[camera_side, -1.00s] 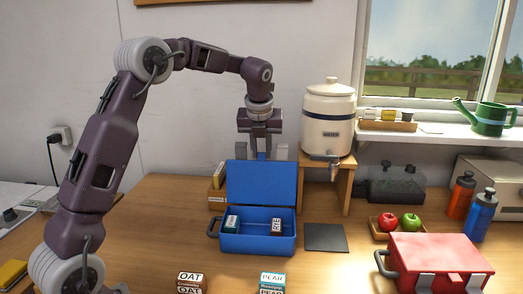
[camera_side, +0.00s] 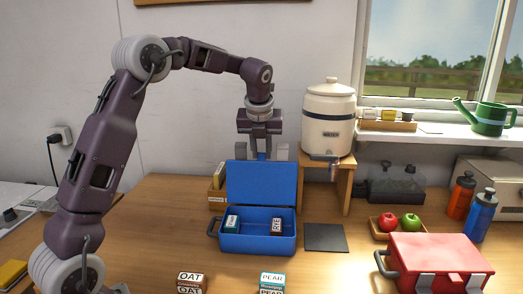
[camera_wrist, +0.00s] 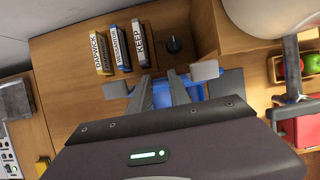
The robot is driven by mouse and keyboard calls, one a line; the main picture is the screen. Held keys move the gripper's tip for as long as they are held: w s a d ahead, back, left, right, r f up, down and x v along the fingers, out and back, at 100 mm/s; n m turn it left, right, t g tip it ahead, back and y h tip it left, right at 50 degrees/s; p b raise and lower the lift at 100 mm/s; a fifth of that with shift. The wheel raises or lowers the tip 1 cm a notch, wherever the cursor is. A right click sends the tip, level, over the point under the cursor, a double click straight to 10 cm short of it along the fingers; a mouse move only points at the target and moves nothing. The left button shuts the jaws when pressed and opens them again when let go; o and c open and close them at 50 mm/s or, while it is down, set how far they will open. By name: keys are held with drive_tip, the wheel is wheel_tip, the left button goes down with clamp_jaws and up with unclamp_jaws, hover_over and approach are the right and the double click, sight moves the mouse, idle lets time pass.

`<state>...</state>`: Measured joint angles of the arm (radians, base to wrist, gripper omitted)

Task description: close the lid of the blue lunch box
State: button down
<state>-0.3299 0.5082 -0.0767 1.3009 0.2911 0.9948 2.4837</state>
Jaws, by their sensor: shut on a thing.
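The blue lunch box (camera_side: 258,244) stands on the wooden table with its lid (camera_side: 262,184) raised upright at the back. Inside are a teal-and-white box (camera_side: 232,222) at the left and a brown box marked RYE (camera_side: 276,226) at the right. My gripper (camera_side: 262,155) is above the lid's top edge, its fingers shut on a small blue tab there. In the wrist view my gripper (camera_wrist: 165,92) has the blue piece (camera_wrist: 163,96) between its fingers. Most of the lunch box is hidden there by my gripper.
A water crock (camera_side: 329,120) on a wooden stand is close to the right of my gripper. A dark mat (camera_side: 325,238) lies right of the lunch box. A red box (camera_side: 436,262) is at front right. OAT (camera_side: 190,280) and PEAR (camera_side: 272,280) boxes stand in front. Upright labelled packs (camera_wrist: 120,48) are behind.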

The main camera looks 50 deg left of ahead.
drive_tip(key=shift+s+d+r+y, duration=0.1)
drive_tip(key=shift+s+d+y, duration=0.2)
drive_tip(key=shift+s+d, duration=0.2)
drive_tip(key=s+d+f+t+y, duration=0.6)
drive_tip(key=s+d+t+y, duration=0.1)
drive_tip(key=s+d, duration=0.25)
drive_tip(key=shift+s+d+f, duration=0.4)
drive_tip(key=shift+d+f, duration=0.1)
drive_tip(key=shift+f, duration=1.15)
drive_tip(key=shift+s+d+f, duration=0.45)
drive_tip(key=shift+d+f, duration=0.1)
drive_tip(key=shift+f, duration=1.05)
drive_tip(key=shift+s+d+f, duration=0.4)
drive_tip(key=shift+d+f, duration=0.1)
drive_tip(key=shift+f, duration=1.15)
drive_tip(key=c, duration=1.5)
unclamp_jaws()
